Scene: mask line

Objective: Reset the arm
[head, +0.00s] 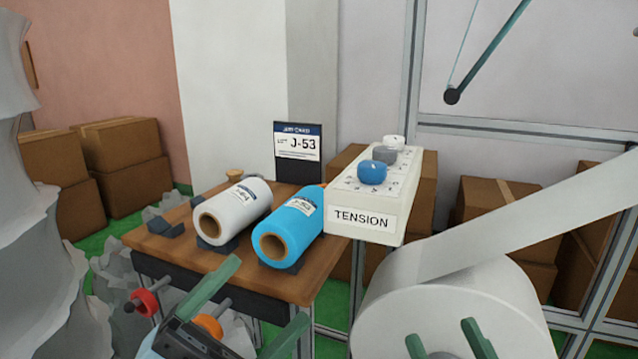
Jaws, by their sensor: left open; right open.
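My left gripper (268,290) is at the bottom, left of centre, in front of the wooden table (290,285). Its two green fingers are spread apart with nothing between them. My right gripper (440,332) is at the bottom edge, right of centre, in front of a large white roll (390,315). Its green fingers are also apart and empty. Most of the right gripper is cut off below the frame. I cannot tell whether its fingers touch the roll.
A white roll (240,207) and a blue roll (290,222) lie on the table near a J-53 job card (298,150). A TENSION box (350,233) with knobs stands to the right. Cardboard boxes (120,144) line the wall. Pale crumpled material (30,230) hangs at left.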

